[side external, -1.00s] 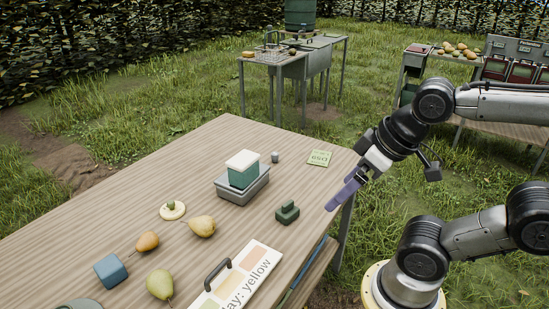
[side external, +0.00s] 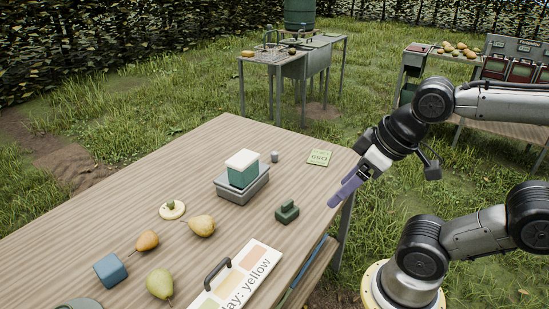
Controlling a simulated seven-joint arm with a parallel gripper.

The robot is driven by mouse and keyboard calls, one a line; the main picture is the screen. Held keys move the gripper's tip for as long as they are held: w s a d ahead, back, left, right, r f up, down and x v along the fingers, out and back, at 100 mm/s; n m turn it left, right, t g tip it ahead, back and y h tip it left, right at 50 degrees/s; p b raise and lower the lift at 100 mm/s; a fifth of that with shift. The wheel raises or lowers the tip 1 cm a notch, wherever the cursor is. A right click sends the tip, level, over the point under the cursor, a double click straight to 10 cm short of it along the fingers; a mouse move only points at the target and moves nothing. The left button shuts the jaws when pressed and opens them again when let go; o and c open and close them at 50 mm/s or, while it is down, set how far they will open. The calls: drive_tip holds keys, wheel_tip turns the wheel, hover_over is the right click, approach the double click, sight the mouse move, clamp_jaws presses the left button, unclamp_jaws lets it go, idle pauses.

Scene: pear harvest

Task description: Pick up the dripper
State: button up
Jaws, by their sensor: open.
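I cannot tell for sure which thing is the dripper. A small dark green piece with a raised grip (side external: 287,211) lies on the wooden table, near its right edge. A small grey cylinder (side external: 275,157) stands farther back on the table. My gripper (side external: 346,189), with purple fingers, hangs near the table's right edge, to the right of the green piece and clear of it. It points down and to the left, open, and nothing shows in it. The gap between its fingers is hidden from this side.
A grey scale (side external: 242,190) carries a green box with a white top (side external: 243,168). A card marked 650 (side external: 319,157) lies at the table's back right. Pears (side external: 201,226), a blue block (side external: 110,270) and a "yellow" board with a handle (side external: 240,280) lie toward the front.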

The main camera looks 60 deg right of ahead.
drive_tip(key=w+d+r+n+t+h, duration=0.1)
drive_tip(key=w+d+r+n, duration=0.1)
drive_tip(key=w+r+n, duration=0.4)
drive_tip(key=w+d+r+n+t+h, duration=0.1)
drive_tip(key=w+d+r+n+t, duration=0.2)
drive_tip(key=w+n, duration=0.45)
drive_tip(key=w+d+r+n+g+h, duration=0.2)
drive_tip(key=w+d+n, duration=0.35)
drive_tip(key=w, duration=0.45)
drive_tip(key=n+g+h, duration=0.1)
drive_tip(key=n+g, duration=0.3)
drive_tip(key=n, duration=0.2)
hover_over(275, 153)
drive_tip(key=s+a, duration=0.4)
drive_tip(key=a, duration=0.1)
wheel_tip(275, 153, down, 28)
drive_tip(key=x, duration=0.6)
drive_tip(key=shift+w+f, duration=0.2)
drive_tip(key=shift+w, duration=0.1)
drive_tip(key=shift+x, duration=3.05)
